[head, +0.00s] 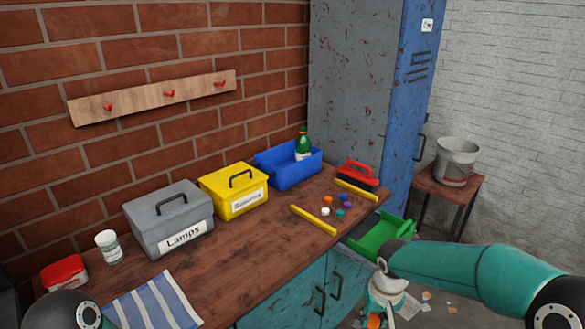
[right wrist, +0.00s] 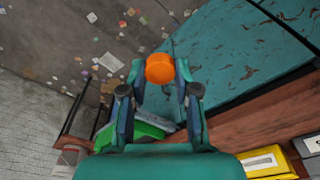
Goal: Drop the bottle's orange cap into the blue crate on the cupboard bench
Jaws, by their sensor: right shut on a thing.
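My right gripper (head: 377,308) is low at the bottom right of the head view, in front of the bench (head: 262,250) and below its top. It is shut on an orange cap (head: 374,321). The right wrist view shows the orange cap (right wrist: 160,68) between the fingertips. The blue crate (head: 296,178) stands at the back of the bench against the brick wall, well away from the gripper. My left gripper is not in view.
Several loose small caps, one of them orange (head: 328,199), lie on the bench between two yellow bars (head: 314,220). A red-handled brush (head: 358,176) and a green tray (head: 378,238) are near the right end. Yellow (head: 219,205) and grey (head: 151,233) boxes stand left of the crate.

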